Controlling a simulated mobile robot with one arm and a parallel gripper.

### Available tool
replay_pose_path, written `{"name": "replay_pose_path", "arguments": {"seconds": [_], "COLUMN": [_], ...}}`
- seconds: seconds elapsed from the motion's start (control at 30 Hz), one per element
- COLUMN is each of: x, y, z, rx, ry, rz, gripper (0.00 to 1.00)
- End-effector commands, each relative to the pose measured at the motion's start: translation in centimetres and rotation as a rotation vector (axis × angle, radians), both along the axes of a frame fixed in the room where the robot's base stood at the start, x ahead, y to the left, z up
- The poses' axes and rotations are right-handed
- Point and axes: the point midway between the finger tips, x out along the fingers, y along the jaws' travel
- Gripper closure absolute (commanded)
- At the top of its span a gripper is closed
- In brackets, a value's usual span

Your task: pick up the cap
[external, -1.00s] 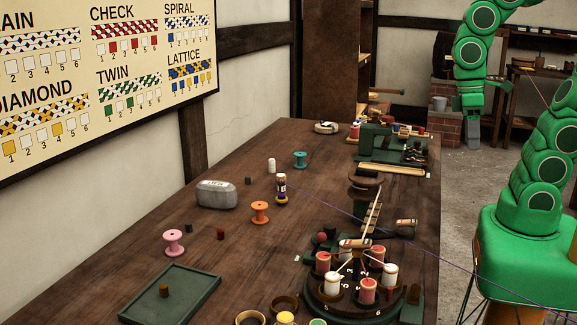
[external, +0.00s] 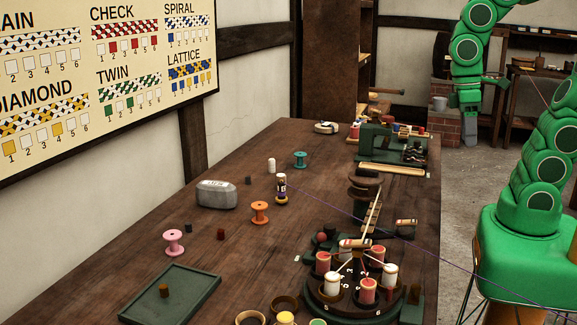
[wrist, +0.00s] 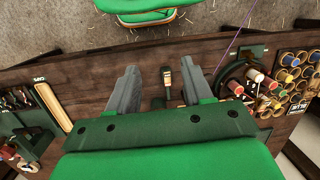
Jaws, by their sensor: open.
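My gripper (external: 468,103) hangs at the upper right in the external view, away from the small things on the near part of the bench. In the wrist view its two grey fingers (wrist: 158,80) are apart with nothing held between them. I cannot tell for sure which thing is the cap. Small plug-like pieces stand on the bench: a dark one (external: 189,228), a reddish-brown one (external: 221,234), a dark grey one (external: 248,181) and a white one (external: 271,166). A brown one (external: 164,290) stands on the green tray (external: 205,300).
Pink (external: 173,242), orange (external: 260,212) and teal (external: 300,159) spools and a grey block (external: 216,194) stand on the bench. A round stand with several bobbins (external: 367,290) is at the near right, with a thread crossing above it. The bench between these has clear patches.

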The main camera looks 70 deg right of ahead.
Motion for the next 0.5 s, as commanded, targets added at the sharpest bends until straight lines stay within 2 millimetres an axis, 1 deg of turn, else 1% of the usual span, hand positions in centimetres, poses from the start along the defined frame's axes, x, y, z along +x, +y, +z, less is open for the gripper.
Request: {"name": "replay_pose_path", "arguments": {"seconds": [0.03,0.23,0.5], "x": [1.4,6.5,13.4], "y": [-2.3,-1.5,-0.6], "z": [0.5,1.7,2.1], "rx": [-0.079,-0.053,-0.020], "ry": [-0.019,-0.052,-0.073], "rz": [-0.036,0.032,0.147], "gripper": [0.50,0.50,0.50]}}
